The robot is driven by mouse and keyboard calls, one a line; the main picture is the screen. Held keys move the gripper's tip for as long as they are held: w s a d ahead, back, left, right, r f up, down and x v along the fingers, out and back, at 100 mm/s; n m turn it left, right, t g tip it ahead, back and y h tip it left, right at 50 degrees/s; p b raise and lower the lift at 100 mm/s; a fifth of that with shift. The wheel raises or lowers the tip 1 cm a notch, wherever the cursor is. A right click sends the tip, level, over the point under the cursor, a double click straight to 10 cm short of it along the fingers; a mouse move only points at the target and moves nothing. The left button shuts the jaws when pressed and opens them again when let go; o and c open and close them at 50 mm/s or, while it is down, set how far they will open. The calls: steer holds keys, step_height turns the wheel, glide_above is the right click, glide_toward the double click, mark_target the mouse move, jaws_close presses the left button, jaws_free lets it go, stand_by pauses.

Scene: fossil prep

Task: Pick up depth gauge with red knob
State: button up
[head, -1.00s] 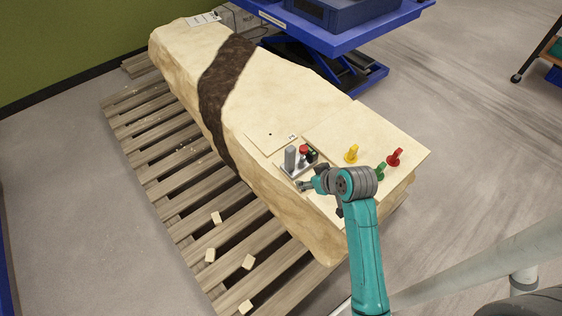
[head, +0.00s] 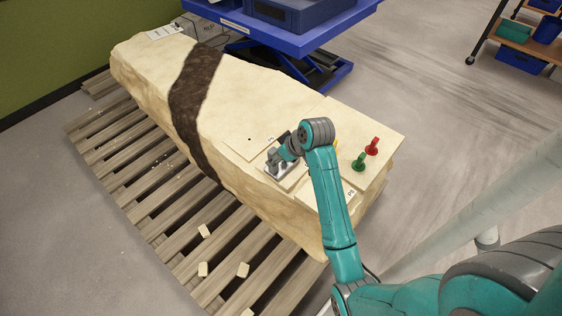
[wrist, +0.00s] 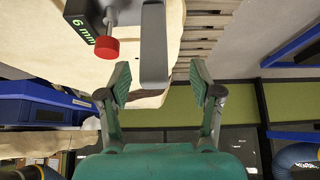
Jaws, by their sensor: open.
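The depth gauge stands on the pale block, and its metal base (head: 281,173) shows in the head view. The rest of it there is mostly hidden behind my arm. In the wrist view I see its red knob (wrist: 107,47), a dark display (wrist: 82,29) reading "6 mm" in green, and a grey upright post (wrist: 154,45). My gripper (wrist: 160,68) is open, and the free end of the post appears between its two fingers with a gap on either side. The red knob lies left of the post, near the left fingertip. Nothing is gripped.
A red peg (head: 372,146) and a green peg (head: 359,162) stand on the block's right part; a yellow one is mostly hidden by my arm. The block (head: 253,95) rests on a slatted pallet (head: 150,200). A blue lift table (head: 285,38) stands behind.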

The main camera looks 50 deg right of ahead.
steer(key=shift+w+d+x, duration=0.15)
steer(key=shift+d+x, duration=0.05)
steer(key=shift+x, duration=1.1)
steer(key=shift+w+d+x, duration=0.15)
steer(key=shift+d+x, duration=0.05)
steer(key=shift+x, duration=1.1)
steer(key=shift+r, duration=0.2)
jaws_close()
